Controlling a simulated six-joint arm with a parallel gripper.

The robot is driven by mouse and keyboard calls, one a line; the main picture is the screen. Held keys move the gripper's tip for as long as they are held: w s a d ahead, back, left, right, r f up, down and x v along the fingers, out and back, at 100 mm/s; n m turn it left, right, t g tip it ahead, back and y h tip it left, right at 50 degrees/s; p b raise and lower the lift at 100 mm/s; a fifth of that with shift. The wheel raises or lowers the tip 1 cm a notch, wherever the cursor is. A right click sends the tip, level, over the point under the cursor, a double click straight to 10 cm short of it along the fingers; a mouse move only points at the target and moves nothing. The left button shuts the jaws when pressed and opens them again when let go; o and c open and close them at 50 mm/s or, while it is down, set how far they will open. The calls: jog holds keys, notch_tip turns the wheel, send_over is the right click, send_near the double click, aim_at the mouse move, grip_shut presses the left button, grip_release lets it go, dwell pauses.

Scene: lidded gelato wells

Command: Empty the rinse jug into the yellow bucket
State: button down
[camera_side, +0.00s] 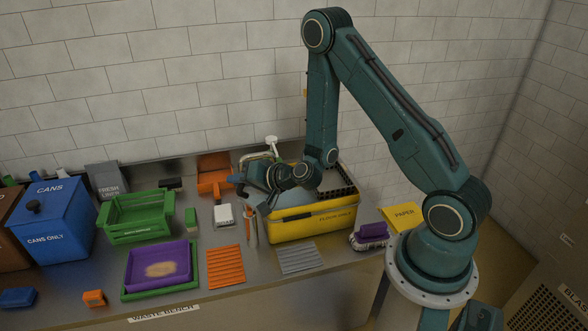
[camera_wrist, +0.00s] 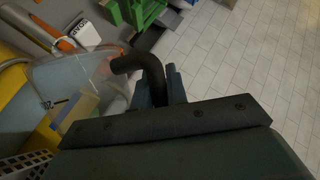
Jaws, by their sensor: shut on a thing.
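The rinse jug (camera_wrist: 88,82) is a clear, see-through vessel with a dark curved handle (camera_wrist: 150,70). In the wrist view my gripper (camera_wrist: 162,90) is shut on that handle, with the jug body to the left. The yellow bucket (camera_side: 322,224) stands on the bench in the side view, with a dark grid at its back right; its yellow also shows behind the jug in the wrist view (camera_wrist: 12,92). In the side view my gripper (camera_side: 242,181) is over the bucket's left end, and my wrist hides most of the jug. I cannot tell its exact tilt or contents.
A purple tray (camera_side: 187,265), a green crate (camera_side: 108,222) and a blue cans bin (camera_side: 53,222) stand to the left. Orange (camera_side: 226,268) and grey (camera_side: 299,258) ribbed mats lie in front. A purple-topped brush (camera_side: 373,231) is right of the bucket. A pale tap-like fitting (camera_side: 271,141) stands behind.

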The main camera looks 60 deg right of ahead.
jog(key=shift+s+d+r+m+y, duration=0.1)
jog(key=shift+d+r+m+y, duration=0.25)
jog(key=shift+d, duration=0.3)
jog(key=shift+s+d+r+m+y, duration=0.15)
jog(key=shift+d+r+m, duration=0.1)
jog(key=shift+d+m, duration=0.3)
jog(key=d, duration=0.1)
jog(key=d+r+m+y, duration=0.1)
jog(key=d, duration=0.1)
jog(key=d+m+t, duration=0.1)
jog(key=shift+s+d+r, duration=0.15)
jog(key=shift+r, duration=0.2)
jog(key=shift+y, duration=0.3)
jog(key=d+m, duration=0.2)
jog(key=d+r+m+t+y, duration=0.1)
jog(key=d, duration=0.1)
jog(key=shift+s+r, duration=0.1)
jog(key=shift+s, duration=0.15)
